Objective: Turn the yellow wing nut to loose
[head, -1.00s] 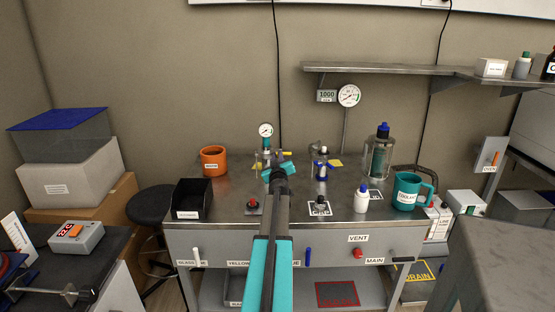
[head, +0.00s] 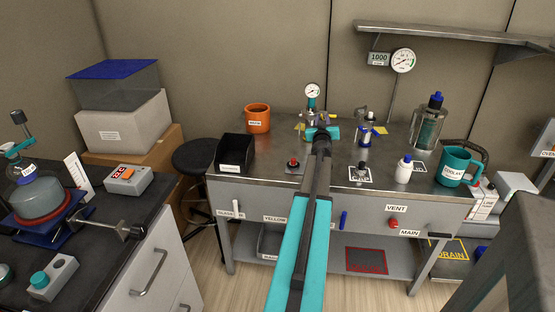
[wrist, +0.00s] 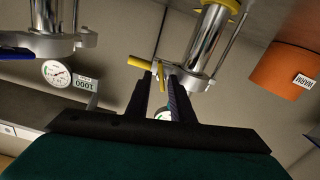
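The yellow wing nut (wrist: 140,63) shows in the wrist view beside a shiny metal cylinder (wrist: 205,45). One wing points left and another narrow yellow part (wrist: 161,78) reaches between my fingertips. My gripper (wrist: 158,80) is at the nut, with its two dark fingers apart and a visible gap around the yellow part. I see no firm contact. In the head view my gripper (head: 321,132) is over the bench at the left-hand metal fixture, below a round gauge (head: 312,91). My arm hides most of that fixture.
A second fixture with blue parts (head: 366,130) stands to the right. An orange mug (head: 257,118) and black bin (head: 235,153) are left. A white bottle (head: 403,170), teal mug (head: 455,166) and glass bottle (head: 429,123) are right. A shelf (head: 440,34) hangs above.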

